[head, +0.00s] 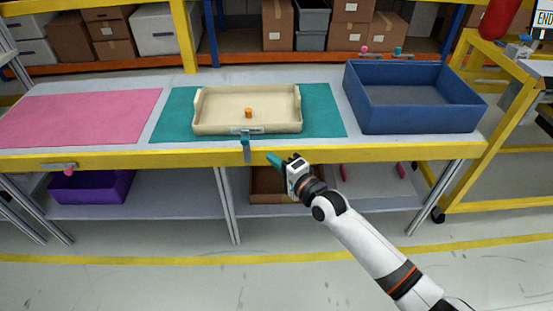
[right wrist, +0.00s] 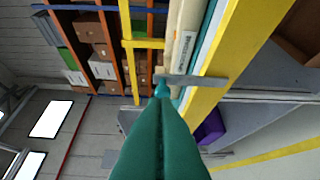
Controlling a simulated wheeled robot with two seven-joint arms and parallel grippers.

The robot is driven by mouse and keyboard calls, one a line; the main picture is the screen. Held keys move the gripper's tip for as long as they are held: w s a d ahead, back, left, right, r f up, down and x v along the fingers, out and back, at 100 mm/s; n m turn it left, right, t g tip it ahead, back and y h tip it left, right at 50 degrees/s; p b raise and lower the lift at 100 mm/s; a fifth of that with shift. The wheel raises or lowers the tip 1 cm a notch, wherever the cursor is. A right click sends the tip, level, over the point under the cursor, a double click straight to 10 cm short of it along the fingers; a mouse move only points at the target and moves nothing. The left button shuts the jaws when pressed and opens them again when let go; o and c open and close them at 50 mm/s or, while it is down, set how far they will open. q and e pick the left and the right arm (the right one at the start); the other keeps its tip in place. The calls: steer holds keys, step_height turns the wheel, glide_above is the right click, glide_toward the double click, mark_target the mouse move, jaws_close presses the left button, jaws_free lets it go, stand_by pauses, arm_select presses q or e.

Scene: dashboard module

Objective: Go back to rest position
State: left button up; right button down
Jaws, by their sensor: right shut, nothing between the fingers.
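My right gripper (head: 273,159) is shut and empty in front of the table's yellow front edge, below the beige tray. Its teal fingers are pressed together in the right wrist view (right wrist: 162,95), pointing toward the table edge. My left gripper is not in view.
The beige tray (head: 208,128) stands on a teal mat (head: 326,118) with a small orange piece (head: 249,113) in it. A grey bracket with a teal end (head: 246,144) hangs at the front edge near my right gripper. A blue crate (head: 422,123) stands right, a pink mat (head: 80,115) left.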

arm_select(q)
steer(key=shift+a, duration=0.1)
arm_select(e)
steer(key=shift+w, duration=0.1)
